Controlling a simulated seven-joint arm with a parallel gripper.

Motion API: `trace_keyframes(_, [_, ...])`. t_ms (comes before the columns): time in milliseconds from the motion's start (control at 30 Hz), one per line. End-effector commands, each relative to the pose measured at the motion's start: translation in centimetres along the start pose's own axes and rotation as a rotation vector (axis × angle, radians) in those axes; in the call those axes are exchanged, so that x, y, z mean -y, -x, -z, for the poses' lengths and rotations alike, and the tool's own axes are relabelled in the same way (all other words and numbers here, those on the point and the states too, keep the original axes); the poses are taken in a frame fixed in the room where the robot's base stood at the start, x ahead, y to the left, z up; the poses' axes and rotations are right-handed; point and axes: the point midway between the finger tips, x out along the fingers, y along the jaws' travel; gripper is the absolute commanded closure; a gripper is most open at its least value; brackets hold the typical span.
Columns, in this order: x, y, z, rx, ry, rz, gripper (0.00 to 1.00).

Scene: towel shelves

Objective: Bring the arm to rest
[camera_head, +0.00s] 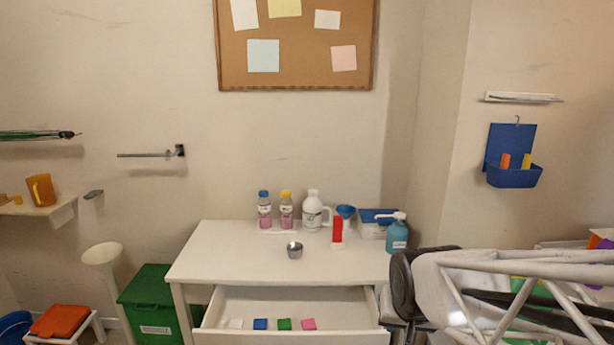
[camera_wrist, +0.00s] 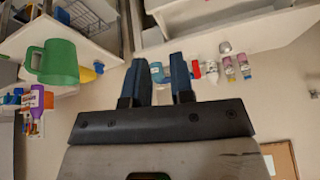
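My gripper (camera_wrist: 160,72) shows in the wrist view with its two dark blue fingers apart and nothing between them. The wrist view looks upside down at the room, with the white desk along its top. In the head view my white arm reaches in from the lower right, in front of the desk's right side. I cannot make out the fingers in that view.
The white desk (camera_head: 230,262) has an open drawer (camera_head: 290,335) with several coloured blocks. A metal cup (camera_head: 295,250), bottles and a blue pump bottle (camera_head: 397,235) stand on top. A green mug (camera_wrist: 55,62) is left of my gripper. A green bin (camera_head: 150,300) stands left of the desk.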

Motion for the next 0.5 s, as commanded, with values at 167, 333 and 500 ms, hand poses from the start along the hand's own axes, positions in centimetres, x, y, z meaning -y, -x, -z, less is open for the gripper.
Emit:
trace_keyframes(167, [-1.6, 4.5, -3.6, 0.098, 0.066, -0.022, 0.78])
trace_keyframes(333, [-2.6, 7.6, -6.5, 0.179, 0.115, -0.027, 0.78])
trace_keyframes(500, [-3.0, 9.0, -8.1, 0.223, 0.143, -0.026, 0.78])
